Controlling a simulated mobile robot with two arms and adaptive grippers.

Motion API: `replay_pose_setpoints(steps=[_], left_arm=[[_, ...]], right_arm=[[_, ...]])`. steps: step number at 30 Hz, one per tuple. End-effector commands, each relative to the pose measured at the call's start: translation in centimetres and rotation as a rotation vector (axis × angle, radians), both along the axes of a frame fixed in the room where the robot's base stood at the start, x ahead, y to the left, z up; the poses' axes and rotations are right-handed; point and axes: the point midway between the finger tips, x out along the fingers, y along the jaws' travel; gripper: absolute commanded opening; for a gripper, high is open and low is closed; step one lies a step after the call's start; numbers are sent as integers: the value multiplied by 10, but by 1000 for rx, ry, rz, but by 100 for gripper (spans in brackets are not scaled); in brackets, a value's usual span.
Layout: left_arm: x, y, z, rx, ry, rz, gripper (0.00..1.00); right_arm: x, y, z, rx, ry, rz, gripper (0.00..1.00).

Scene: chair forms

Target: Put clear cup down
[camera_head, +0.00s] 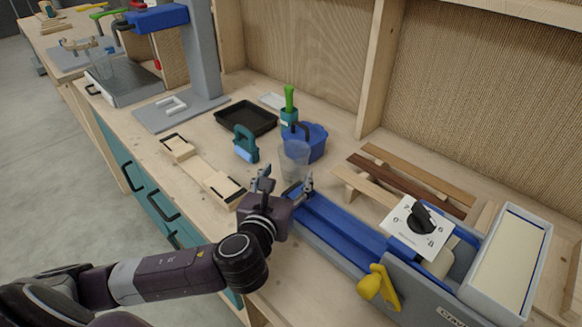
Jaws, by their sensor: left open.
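A clear cup (295,158) stands upright on the workbench (215,140), in front of a blue container. My left gripper (284,184) is just on the near side of the cup with its fingers spread apart. The fingertips are close to the cup's lower part; I cannot tell whether they touch it. The cup's base is partly hidden by the gripper. My right gripper is not in view.
A blue container (315,140) and a teal clamp-like tool (245,144) stand close to the cup. A black tray (247,118) lies behind. A blue-grey machine with a dial (420,219) fills the right. Bare bench lies left of the cup.

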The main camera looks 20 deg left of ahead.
Motion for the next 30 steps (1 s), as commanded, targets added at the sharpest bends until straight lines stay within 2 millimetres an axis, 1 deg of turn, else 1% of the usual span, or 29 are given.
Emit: replay_pose_setpoints(steps=[1,3,5,7,10,15,28,30], left_arm=[[-12,-2,1,-1,3,-3,61],[-26,-6,5,-1,2,-3,61],[-37,-7,7,-2,1,-2,61],[-47,-9,12,0,4,-1,61],[-57,-11,13,0,3,1,61],[-64,-12,14,-1,0,0,61],[-64,-12,14,-1,-1,1,61],[-64,-12,17,-1,-1,1,61]], right_arm=[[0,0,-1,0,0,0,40],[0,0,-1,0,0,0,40],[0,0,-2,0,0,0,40],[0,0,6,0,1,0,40],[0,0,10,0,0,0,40],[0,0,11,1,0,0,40],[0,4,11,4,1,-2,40],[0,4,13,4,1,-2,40]])
